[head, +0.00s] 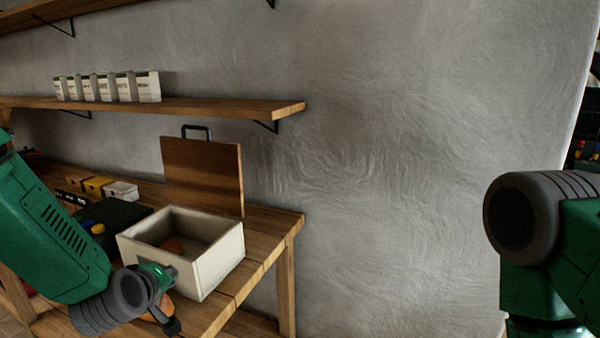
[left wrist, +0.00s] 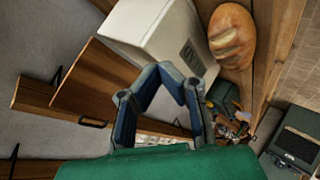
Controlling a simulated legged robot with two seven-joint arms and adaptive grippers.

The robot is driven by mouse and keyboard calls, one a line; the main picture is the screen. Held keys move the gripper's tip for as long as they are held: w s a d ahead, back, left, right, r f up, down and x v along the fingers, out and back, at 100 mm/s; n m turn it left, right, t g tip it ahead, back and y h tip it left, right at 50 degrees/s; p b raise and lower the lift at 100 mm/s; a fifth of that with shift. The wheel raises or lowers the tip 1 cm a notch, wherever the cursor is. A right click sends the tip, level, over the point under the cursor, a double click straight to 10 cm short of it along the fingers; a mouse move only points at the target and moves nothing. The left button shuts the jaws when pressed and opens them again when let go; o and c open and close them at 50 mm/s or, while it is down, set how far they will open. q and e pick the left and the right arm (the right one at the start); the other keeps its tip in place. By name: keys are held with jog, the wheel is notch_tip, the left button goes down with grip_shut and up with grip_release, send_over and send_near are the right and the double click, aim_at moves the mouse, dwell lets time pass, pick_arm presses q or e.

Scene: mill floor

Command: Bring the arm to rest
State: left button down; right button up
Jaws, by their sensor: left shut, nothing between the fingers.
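My left arm comes in from the left, over the front of the wooden bench. Its gripper (head: 170,322) is low, near the front of a cream box. In the left wrist view the two fingers (left wrist: 168,76) meet at their tips with nothing between them. The box (head: 215,262) stands open on the bench and also shows in the wrist view (left wrist: 150,28). Another loaf (left wrist: 232,36) lies outside, beside the box. My right arm shows at the right edge; its gripper is out of the picture.
A wooden lid (head: 202,175) with a dark handle stands upright behind the box. Small boxes (head: 97,186) and a dark green case (head: 115,217) sit farther left on the bench (head: 262,242). A shelf (head: 200,106) with pale containers (head: 107,87) hangs above. The wall at right is bare.

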pick_arm(q)
jog(key=s+f+m+g+h+b, duration=0.1)
jog(key=s+f+m+g+b, duration=0.4)
jog(key=s+f, duration=1.5)
jog(key=s+a+f+m+g+b, duration=0.1)
jog(key=s+f+m+g, duration=0.2)
jog(key=s+f, duration=0.2)
jog(key=s+f+m+g, duration=0.2)
jog(key=s+f, duration=0.3)
jog(key=s, duration=0.7)
jog(key=shift+a+f+m+g+y+b, duration=0.3)
jog(key=shift+a+m+g+b, duration=0.1)
jog(key=shift+m, duration=0.4)
pick_arm(e)
notch_tip(320, 180, down, 7)
jog(key=shift+a+f, duration=0.15)
jog(key=shift+a, duration=0.1)
pick_arm(q)
jog(key=shift+a+f, duration=0.1)
jog(key=shift+a, duration=0.2)
pick_arm(e)
jog(key=shift+a, duration=0.35)
pick_arm(q)
jog(key=shift+d, duration=0.25)
pick_arm(e)
jog(key=shift+d, duration=0.2)
